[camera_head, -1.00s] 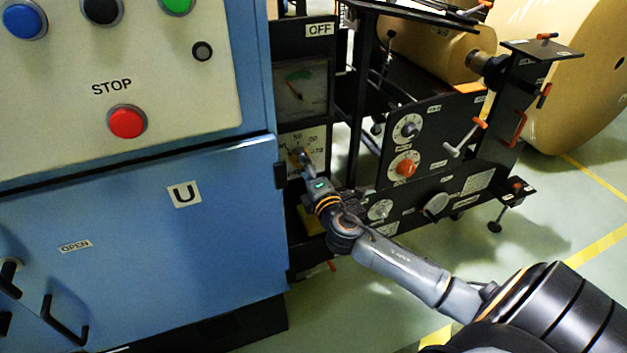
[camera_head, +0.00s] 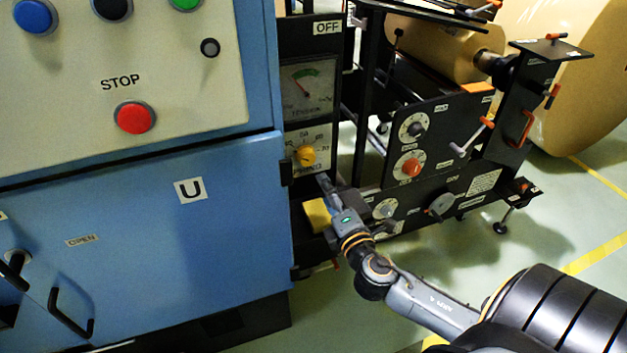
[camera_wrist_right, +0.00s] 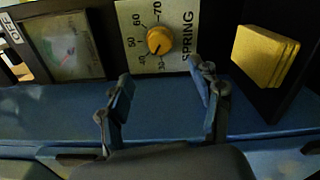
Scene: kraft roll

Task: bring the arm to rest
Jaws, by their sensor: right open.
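My right arm (camera_head: 425,300) reaches in from the lower right in the head view. Its gripper (camera_head: 326,182) is below a yellow-orange knob (camera_head: 307,156) on a white dial plate and is apart from it. In the right wrist view the two fingers of the gripper (camera_wrist_right: 165,95) stand wide apart with nothing between them. The knob (camera_wrist_right: 160,40) shows beyond the fingertips, on a plate marked SPRING with numbers around it. My left gripper is not in view.
A blue cabinet (camera_head: 150,240) with a red STOP button (camera_head: 134,118) fills the left. A gauge (camera_head: 307,90) sits above the knob. A yellow block (camera_head: 317,214) is close beside the gripper. A black machine frame with dials, levers and paper rolls stands right.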

